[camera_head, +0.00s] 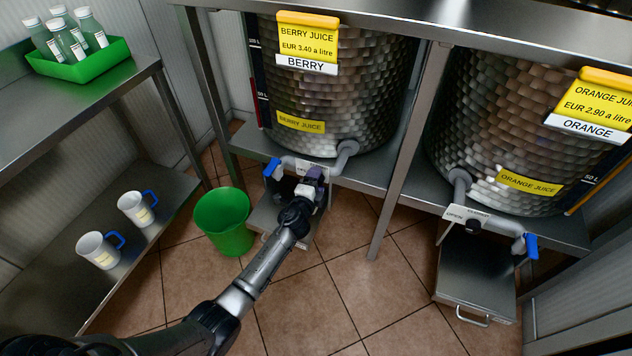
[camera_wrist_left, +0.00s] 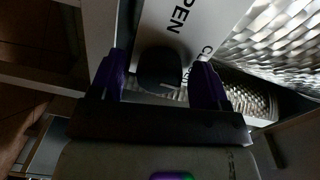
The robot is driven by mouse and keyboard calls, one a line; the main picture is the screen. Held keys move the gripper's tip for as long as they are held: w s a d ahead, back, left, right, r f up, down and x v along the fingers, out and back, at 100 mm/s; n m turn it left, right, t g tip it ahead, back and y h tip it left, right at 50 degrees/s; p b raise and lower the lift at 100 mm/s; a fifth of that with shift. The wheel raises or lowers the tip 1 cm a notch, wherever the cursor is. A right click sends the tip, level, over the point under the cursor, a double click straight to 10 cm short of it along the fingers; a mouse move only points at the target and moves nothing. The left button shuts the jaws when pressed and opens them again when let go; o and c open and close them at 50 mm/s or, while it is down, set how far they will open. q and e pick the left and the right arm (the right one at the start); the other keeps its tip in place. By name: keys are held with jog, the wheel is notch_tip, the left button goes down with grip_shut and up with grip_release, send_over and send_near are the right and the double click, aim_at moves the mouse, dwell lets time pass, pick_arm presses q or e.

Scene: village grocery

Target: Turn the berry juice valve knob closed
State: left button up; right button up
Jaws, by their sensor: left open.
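The berry juice valve knob (camera_wrist_left: 160,68) is a dark round knob with a pale mark, seen in the left wrist view in front of a white label plate (camera_wrist_left: 190,22). The plate reads "OPEN", and a second word starting with C is partly hidden. My left gripper (camera_wrist_left: 160,82) is open, with one purple finger on each side of the knob; I cannot tell whether they touch it. In the head view my left gripper (camera_head: 312,184) is at the pipe under the berry tank (camera_head: 335,95) and hides the knob. My right gripper is not in view.
A blue-ended tap (camera_head: 271,167) is left of my gripper. A green bucket (camera_head: 224,222) stands on the floor nearby. A table leg (camera_head: 395,185) separates the berry side from the orange juice tank (camera_head: 505,125). Two jugs (camera_head: 137,208) sit on the left shelf.

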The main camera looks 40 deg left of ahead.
pick_arm(q)
jog(key=p+v, duration=0.4)
jog(key=v, duration=0.9)
jog(key=shift+s, duration=0.4)
jog(key=shift+d, duration=0.15)
